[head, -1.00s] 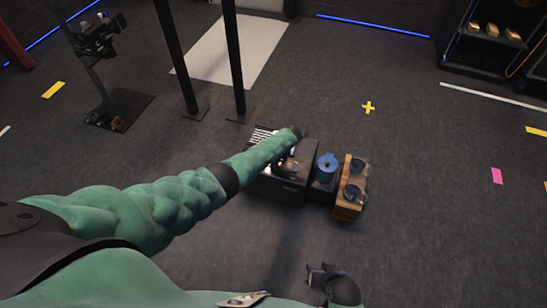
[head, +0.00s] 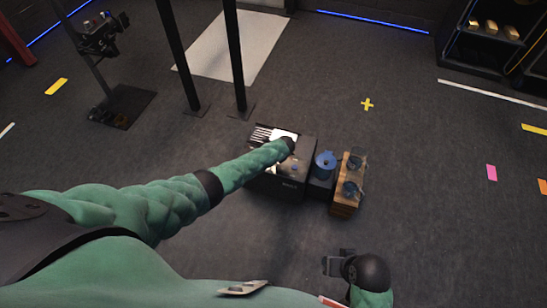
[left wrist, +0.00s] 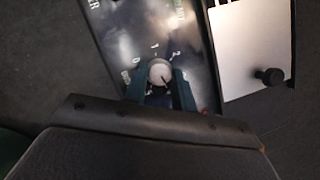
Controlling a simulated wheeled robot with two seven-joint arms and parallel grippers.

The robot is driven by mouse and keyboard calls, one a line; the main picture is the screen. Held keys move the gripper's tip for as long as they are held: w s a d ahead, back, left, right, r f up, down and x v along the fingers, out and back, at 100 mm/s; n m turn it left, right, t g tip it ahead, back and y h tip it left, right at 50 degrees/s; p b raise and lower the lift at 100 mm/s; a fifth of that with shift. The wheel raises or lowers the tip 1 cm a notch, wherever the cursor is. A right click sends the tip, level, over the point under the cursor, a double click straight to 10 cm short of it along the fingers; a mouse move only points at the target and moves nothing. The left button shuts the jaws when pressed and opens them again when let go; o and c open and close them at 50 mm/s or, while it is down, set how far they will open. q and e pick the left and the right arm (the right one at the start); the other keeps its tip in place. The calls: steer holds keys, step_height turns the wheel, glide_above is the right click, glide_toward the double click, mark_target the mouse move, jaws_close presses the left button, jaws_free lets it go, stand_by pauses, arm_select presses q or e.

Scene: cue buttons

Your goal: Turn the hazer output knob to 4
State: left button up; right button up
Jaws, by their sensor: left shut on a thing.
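The hazer (head: 297,183) is a dark box on the floor in the middle of the head view, with my left arm reaching over its top. In the left wrist view its panel (left wrist: 125,40) shows a round pale knob (left wrist: 160,72) with a dark pointer mark. The digits 0, 1 and 2 are readable around it; a 4 is not visible. My left gripper (left wrist: 160,92) is shut on the knob, one finger on each side. In the head view the left fingers are hidden by the arm. My right gripper (head: 338,262) is low in the head view, away from the hazer; its fingers are unclear.
A blue canister (head: 326,165) stands right of the hazer, beside a wooden crate (head: 345,202) with dark coiled items. A white plate with a black knob (left wrist: 270,76) lies beside the panel. Two black posts (head: 236,60) stand behind.

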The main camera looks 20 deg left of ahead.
mark_target(276, 166)
arm_select(q)
steer(key=shift+m, duration=0.5)
arm_select(e)
steer(key=shift+s+d+r, duration=0.1)
steer(key=shift+d+r, duration=0.2)
steer(key=shift+d, duration=0.15)
arm_select(q)
steer(key=o, duration=1)
steer(key=shift+h, duration=0.3)
arm_select(e)
steer(key=shift+r, duration=0.1)
arm_select(q)
steer(key=p+v, duration=0.1)
steer(key=v, duration=0.5)
steer(key=shift+s, duration=0.15)
steer(key=shift+p+v, duration=0.3)
steer(key=shift+v, duration=0.6)
arm_select(e)
steer(key=shift+s+d+r+g+h, duration=0.15)
steer(key=shift+s+d+r, duration=0.05)
steer(key=shift+d+r, duration=0.25)
steer(key=shift+s+d+r+g+h, duration=0.2)
steer(key=shift+d+r, duration=0.1)
steer(key=shift+r, duration=0.15)
steer(key=shift+w+d, duration=0.1)
steer(key=shift+w, duration=0.05)
